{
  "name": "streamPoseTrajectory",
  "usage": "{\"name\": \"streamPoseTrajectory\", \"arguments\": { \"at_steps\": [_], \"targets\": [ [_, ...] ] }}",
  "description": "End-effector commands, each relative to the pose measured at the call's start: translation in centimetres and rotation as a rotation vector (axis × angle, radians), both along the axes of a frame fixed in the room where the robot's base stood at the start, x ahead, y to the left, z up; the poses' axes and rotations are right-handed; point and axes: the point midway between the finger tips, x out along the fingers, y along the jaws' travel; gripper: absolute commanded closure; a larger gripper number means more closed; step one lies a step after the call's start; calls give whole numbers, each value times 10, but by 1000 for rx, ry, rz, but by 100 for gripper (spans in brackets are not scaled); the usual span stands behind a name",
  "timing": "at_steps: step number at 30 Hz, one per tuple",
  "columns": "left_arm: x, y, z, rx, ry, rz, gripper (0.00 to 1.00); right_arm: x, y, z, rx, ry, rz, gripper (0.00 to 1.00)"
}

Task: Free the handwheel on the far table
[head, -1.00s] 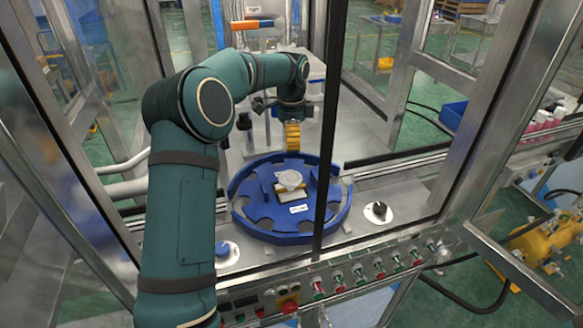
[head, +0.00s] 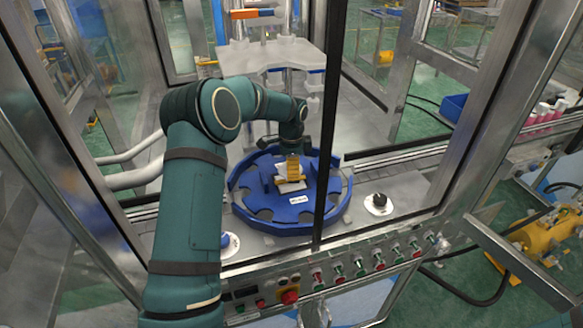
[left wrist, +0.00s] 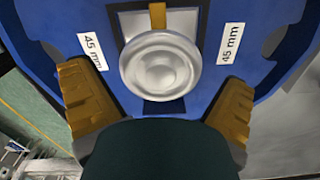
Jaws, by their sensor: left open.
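The round silver handwheel (left wrist: 160,65) sits at the centre of a blue turntable plate (head: 262,219), over a pale block with a yellow strip. In the head view the fingers mostly hide the handwheel. My left gripper (head: 292,168) is above the middle of the plate, with its orange fingers pointing down. In the left wrist view its open fingers (left wrist: 155,90) stand on either side of the handwheel, with a gap on each side. I cannot tell whether the fingertips are level with it. My right gripper is not in view.
The plate carries "45 mm" labels (left wrist: 92,51) and has notches around its rim. A dark upright frame post (head: 326,150) stands close right of my left gripper. A black knob (head: 379,204) and a button panel (head: 350,270) are at the front. A pale platform (head: 270,58) stands behind.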

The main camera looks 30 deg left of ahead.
Motion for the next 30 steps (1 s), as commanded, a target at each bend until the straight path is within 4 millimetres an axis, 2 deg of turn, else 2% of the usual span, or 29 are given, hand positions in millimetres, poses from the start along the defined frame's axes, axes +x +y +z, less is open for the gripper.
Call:
{"name": "streamPoseTrajectory", "arguments": {
  "at_steps": [7,11,12,13,23,30],
  "targets": [
    [0,0,-1,0,0,0,0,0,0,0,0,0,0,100],
    [0,0,0,0,0,1,46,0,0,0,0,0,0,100],
    [0,0,0,0,0,1,60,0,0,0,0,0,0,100],
    [0,0,0,0,0,1,63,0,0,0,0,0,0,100],
    [0,0,-1,1,1,39,63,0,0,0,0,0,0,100],
    [0,0,-1,1,2,175,63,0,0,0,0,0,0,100]
  ]
}}
